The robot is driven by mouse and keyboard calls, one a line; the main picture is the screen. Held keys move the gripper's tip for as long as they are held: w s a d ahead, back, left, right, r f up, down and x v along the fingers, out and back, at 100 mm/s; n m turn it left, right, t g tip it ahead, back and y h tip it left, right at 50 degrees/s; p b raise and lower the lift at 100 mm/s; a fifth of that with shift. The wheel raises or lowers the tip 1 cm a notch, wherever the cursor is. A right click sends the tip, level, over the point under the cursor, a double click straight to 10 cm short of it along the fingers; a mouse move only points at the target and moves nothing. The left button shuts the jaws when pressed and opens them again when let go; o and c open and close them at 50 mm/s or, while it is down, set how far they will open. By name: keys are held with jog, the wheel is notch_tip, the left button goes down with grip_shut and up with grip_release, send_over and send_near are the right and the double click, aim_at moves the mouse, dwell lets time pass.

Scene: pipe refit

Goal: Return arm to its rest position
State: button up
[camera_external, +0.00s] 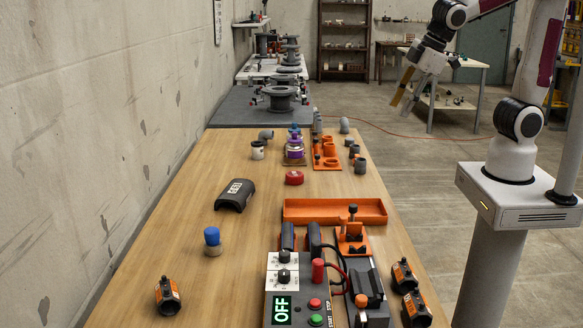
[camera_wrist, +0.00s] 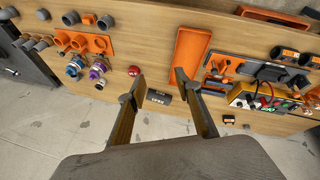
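An orange holder (camera_external: 327,162) and fittings stand farther back. Air around my gripper is free.

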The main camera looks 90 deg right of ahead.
jog(key=s+r+m+t+y, duration=0.1)
jog(key=s+m, duration=0.2)
jog(key=s, duration=1)
jog(key=shift+s+a+r+m+y, duration=0.25)
jog(key=shift+a+r+m+y, duration=0.05)
jog(key=shift+r+y, duration=0.1)
jog(key=shift+c, duration=0.4)
dwell(1.0)
